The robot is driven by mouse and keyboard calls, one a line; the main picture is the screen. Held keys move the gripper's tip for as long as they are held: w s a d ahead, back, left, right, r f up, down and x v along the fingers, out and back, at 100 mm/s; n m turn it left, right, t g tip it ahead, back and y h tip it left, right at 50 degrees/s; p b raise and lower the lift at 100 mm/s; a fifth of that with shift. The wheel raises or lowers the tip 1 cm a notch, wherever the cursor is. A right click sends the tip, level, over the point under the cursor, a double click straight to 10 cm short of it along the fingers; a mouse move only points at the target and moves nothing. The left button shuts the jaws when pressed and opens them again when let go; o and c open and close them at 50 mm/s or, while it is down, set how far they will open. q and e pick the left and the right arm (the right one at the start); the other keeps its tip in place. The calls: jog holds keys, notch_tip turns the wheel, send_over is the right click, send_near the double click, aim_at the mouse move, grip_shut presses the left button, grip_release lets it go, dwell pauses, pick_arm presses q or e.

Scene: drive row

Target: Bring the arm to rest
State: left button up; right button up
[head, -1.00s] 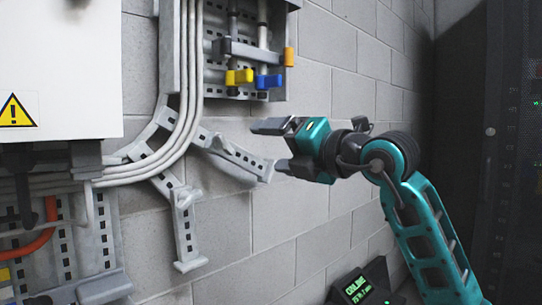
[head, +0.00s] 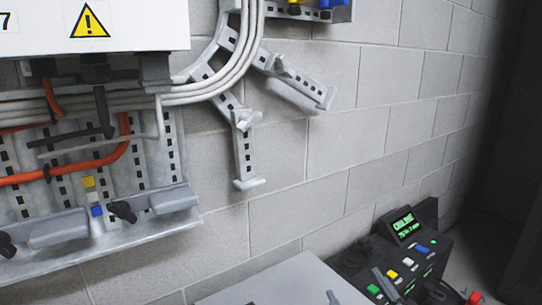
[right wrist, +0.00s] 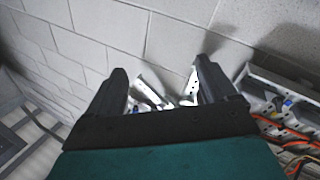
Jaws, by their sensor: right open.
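My right gripper (right wrist: 160,80) shows in the right wrist view, with its two dark fingers spread apart. I see nothing held between them. Pale metal bracket parts show beyond the fingers, apparently some way off, with the grey block wall behind. In the head view I cannot make out the right gripper or arm clearly. My left gripper is in neither view.
Perforated brackets (head: 243,150) stick out from the block wall (head: 330,160). A white cabinet (head: 130,22) with a warning sign hangs upper left, above orange cables and a rail. A black console (head: 405,255) with a green display stands lower right, beside a grey box top (head: 285,283).

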jog(key=s+a+f+m+g, duration=0.1)
jog(key=s+f+m+g, duration=0.3)
jog(key=s+f+g, duration=0.8)
pick_arm(q)
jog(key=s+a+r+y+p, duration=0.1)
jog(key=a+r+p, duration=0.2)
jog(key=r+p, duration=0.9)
jog(key=p, duration=0.6)
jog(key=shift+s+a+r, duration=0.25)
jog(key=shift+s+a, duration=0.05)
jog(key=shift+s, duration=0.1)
pick_arm(e)
jog(key=s+d+r+t+h, duration=0.2)
jog(key=s+d+r+t, duration=0.1)
jog(key=r, duration=0.4)
jog(key=shift+d+r+t, duration=0.15)
jog(key=shift+r+t, duration=0.15)
jog(key=shift+t, duration=0.3)
jog(key=shift+s, duration=0.1)
